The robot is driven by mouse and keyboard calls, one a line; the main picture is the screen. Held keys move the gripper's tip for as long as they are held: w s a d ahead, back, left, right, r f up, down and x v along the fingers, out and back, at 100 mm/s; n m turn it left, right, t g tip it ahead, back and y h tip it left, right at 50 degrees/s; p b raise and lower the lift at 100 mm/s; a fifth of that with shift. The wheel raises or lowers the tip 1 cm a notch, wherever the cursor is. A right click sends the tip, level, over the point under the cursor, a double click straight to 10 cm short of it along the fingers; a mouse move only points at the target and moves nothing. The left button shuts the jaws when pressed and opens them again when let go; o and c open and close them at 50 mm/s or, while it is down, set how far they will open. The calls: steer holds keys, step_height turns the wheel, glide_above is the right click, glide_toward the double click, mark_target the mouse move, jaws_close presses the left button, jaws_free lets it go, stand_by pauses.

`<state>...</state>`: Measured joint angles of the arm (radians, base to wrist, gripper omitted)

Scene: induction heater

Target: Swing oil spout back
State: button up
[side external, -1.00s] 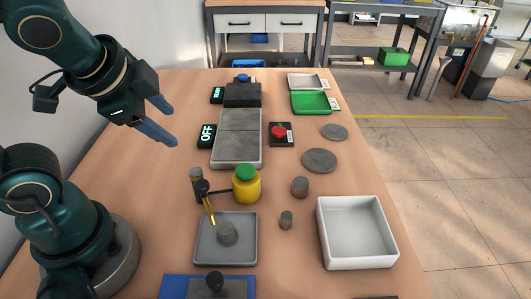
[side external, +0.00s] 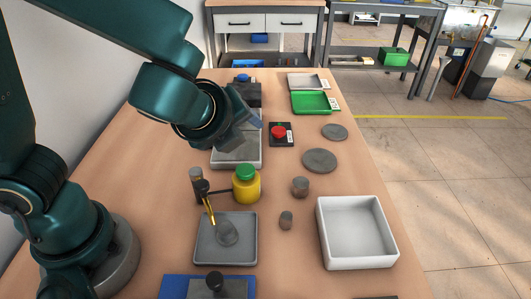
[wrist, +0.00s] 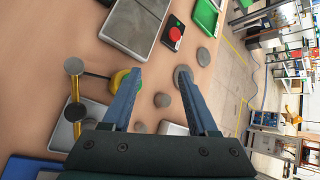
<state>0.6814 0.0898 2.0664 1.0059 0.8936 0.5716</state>
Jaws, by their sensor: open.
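The gold oil spout (side external: 209,210) hangs from a dark pivot beside a short post, with an arm reaching to the yellow oil bottle (side external: 247,187) with a green lid. The spout slants down over a grey square tray (side external: 248,256), which holds a round grey shape. The spout also shows at left in the wrist view (wrist: 75,90). My gripper (side external: 253,120) is above the grey plate, farther back than the spout, partly hidden by my wrist. In the wrist view my gripper (wrist: 157,80) is open and empty, its left finger overlapping the yellow bottle.
A white bin (side external: 358,262) and two small grey cylinders (side external: 300,187) stand right of the bottle. Flat grey discs (side external: 319,160) lie farther back. A red button (side external: 279,132) and a green tray (side external: 315,102) are behind. A blue mat (side external: 181,287) is in front.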

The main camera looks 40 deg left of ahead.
step_height(320, 180, down, 2)
steer(key=shift+s+d+f, duration=0.1)
steer(key=shift+d, duration=0.05)
steer(key=shift+r, duration=2.95)
